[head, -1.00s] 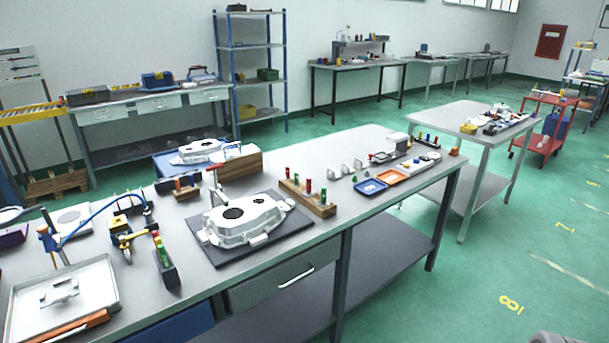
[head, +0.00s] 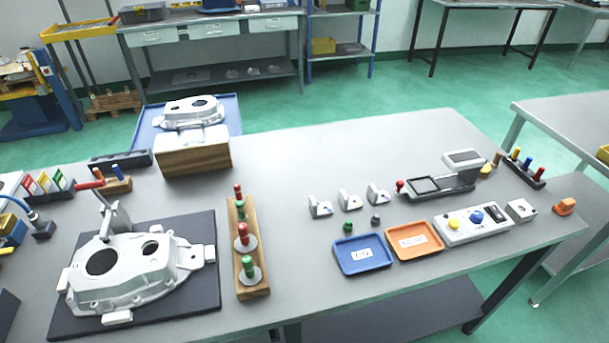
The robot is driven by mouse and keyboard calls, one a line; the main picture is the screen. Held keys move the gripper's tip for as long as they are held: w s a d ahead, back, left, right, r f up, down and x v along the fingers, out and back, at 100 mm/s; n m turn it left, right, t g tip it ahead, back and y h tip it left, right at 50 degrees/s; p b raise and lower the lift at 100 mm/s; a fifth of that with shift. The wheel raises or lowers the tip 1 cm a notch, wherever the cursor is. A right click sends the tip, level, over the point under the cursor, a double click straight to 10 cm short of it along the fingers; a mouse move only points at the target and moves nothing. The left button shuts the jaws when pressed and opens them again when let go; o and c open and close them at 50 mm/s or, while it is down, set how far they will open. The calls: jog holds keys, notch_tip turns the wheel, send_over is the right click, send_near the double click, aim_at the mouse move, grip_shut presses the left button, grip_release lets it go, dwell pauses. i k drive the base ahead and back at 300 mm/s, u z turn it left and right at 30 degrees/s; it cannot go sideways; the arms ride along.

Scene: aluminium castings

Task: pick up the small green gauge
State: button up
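A wooden rack (head: 256,292) stands on the bench right of the dark mat and holds several upright gauges in a row. The small green gauge (head: 240,209) is second from the far end, just in front of a small red gauge (head: 238,191). Nearer in the rack are a bigger red gauge (head: 242,234) and a bigger green gauge (head: 249,265), each with a pale disc around it. My gripper is not in view.
A white casting (head: 125,270) lies on the dark mat (head: 200,300) left of the rack. A wooden block (head: 195,158) stands behind it. A blue tray (head: 362,268) and an orange tray (head: 414,254) lie to the right. The bench between rack and trays is clear.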

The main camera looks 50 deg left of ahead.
aim_at(242, 216)
jog(key=i, duration=0.8)
jog(key=u, duration=4.8)
jog(key=i, duration=0.5)
